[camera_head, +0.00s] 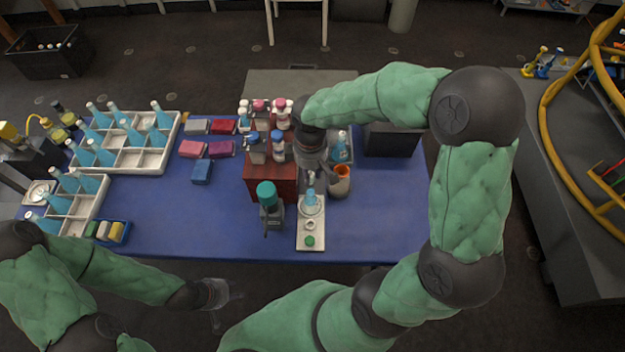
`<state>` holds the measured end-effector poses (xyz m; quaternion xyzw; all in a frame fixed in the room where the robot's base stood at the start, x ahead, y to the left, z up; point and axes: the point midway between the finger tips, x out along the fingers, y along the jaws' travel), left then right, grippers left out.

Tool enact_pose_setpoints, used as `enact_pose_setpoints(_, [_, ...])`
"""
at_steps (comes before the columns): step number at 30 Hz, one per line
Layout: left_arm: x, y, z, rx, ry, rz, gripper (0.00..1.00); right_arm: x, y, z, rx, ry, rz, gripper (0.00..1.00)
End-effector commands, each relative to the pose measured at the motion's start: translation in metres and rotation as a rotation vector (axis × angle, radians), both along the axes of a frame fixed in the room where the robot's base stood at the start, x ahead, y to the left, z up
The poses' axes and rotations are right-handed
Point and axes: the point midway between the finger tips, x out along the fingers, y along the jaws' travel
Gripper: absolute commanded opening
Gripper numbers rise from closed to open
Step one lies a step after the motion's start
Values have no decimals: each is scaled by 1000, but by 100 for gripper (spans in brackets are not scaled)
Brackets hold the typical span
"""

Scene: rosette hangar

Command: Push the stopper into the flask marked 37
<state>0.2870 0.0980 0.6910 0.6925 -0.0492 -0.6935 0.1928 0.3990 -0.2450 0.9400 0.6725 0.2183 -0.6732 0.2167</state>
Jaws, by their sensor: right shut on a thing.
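My left gripper (230,305) is open and empty, in front of the table.
A teal-topped grey device (268,205) stands close left of the board, an orange-rimmed cup (341,180) close right. A red rack (258,178) with bottles is behind. White crates (128,160) of blue flasks fill the left. The blue table (390,220) is clear at right.

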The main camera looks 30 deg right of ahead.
Motion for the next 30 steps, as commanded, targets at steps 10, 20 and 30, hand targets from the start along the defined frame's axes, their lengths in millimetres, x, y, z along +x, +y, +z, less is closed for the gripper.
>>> enact_pose_setpoints(10, [0,0,-19,0,0,0,40,0,0,-21,-1,1,2,8])
enact_pose_setpoints(20, [0,0,-33,0,0,0,40,0,0,-37,0,0,3,8])
enact_pose_setpoints(30, [0,0,-32,0,0,0,40,0,0,-37,0,0,3,8])
